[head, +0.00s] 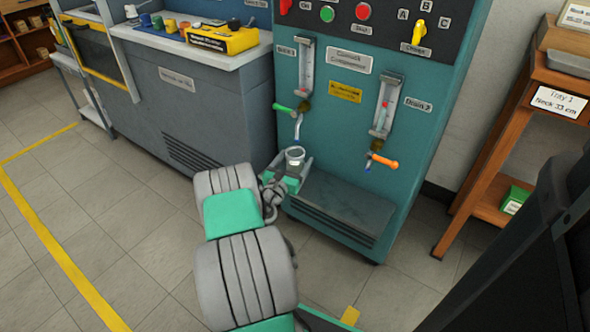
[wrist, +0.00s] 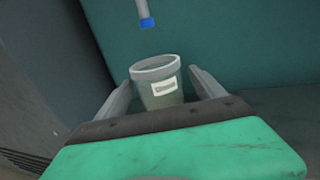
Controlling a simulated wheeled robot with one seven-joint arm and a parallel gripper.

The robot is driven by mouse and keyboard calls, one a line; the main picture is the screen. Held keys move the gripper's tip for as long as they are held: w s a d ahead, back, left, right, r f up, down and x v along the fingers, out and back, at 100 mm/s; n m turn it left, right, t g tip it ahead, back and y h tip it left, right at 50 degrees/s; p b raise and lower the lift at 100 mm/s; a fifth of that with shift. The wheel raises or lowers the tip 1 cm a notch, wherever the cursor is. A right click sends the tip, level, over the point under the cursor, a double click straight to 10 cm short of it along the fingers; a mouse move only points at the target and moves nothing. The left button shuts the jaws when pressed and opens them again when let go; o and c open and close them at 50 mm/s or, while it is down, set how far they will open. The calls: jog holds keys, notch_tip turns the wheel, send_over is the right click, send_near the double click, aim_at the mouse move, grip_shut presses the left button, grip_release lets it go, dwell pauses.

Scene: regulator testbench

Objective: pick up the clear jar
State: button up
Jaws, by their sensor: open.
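The clear jar (head: 295,157) stands under the left drain spout, close to the front of the teal machine. In the wrist view the jar (wrist: 158,84) is upright, see-through grey-green, with a thick rim and a small white label. My gripper (head: 291,171) is at the jar. In the wrist view my gripper's (wrist: 160,88) two fingers are open, one on each side of the jar, with a small gap visible on both sides. The jar's base is hidden behind my gripper's body.
A spout with a blue tip (wrist: 147,22) hangs just above the jar. The teal machine (head: 330,140) has a green-handled valve (head: 285,107) on the left and an orange-handled valve (head: 384,160) on the right. A dark ledge (head: 345,205) juts out below. A wooden shelf (head: 490,150) stands right.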

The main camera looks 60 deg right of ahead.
jog(key=shift+d, duration=0.5)
jog(key=shift+c, duration=0.5)
jog(key=c, duration=1.6)
jog(key=shift+o, duration=0.2)
jog(key=shift+w+r, duration=0.1)
jog(key=shift+r, duration=0.15)
jog(key=shift+a+r+p, duration=0.1)
jog(key=shift+r+p, duration=0.75)
jog(key=shift+p, duration=0.1)
jog(key=s+a+b, duration=0.1)
jog(key=a+b, duration=0.1)
jog(key=a, duration=1.6)
jog(key=shift+f, duration=0.3)
